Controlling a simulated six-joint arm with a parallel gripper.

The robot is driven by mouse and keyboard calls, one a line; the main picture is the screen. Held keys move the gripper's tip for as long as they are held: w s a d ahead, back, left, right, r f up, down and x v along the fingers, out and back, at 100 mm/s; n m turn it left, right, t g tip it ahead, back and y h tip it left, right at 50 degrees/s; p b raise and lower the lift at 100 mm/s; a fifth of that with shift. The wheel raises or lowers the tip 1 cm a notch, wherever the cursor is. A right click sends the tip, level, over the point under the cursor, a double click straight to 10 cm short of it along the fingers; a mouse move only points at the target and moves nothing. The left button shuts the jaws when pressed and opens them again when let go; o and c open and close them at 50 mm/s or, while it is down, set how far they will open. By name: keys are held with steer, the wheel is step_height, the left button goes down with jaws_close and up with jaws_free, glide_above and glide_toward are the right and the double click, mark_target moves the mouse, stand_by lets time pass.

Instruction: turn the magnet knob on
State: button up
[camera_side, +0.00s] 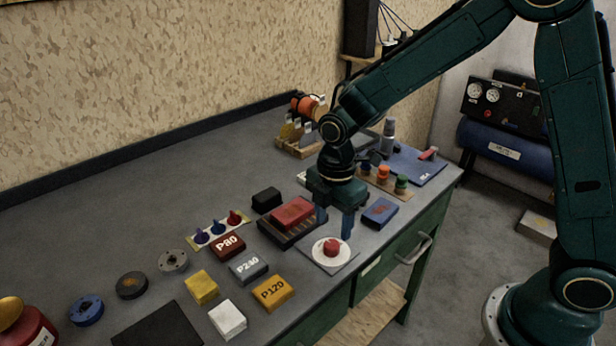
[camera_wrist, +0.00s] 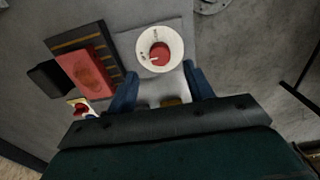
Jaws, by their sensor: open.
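The magnet knob (camera_side: 332,247) is a red knob on a round white dial, set on a square grey plate (camera_side: 344,263) near the bench's front edge. In the wrist view the red knob (camera_wrist: 160,54) sits at top centre on its white dial, with a pale pointer mark toward the lower left. My gripper (camera_side: 334,222) is open and empty, pointing down just behind and above the knob in the side view. In the wrist view its two blue fingers (camera_wrist: 161,84) spread on either side, just below the dial. They appear apart from the knob.
A red block (camera_side: 293,213) on a dark ribbed tray lies left of my gripper. A blue block (camera_side: 380,212) is close on the right. Blocks labelled P80 (camera_side: 227,246), P240 (camera_side: 248,267) and P120 (camera_side: 273,292) lie at front left. Small coloured knobs stand behind them.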

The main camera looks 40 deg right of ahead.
mark_target(332, 244)
steer(key=shift+f, duration=2.85)
steer(key=c, duration=1)
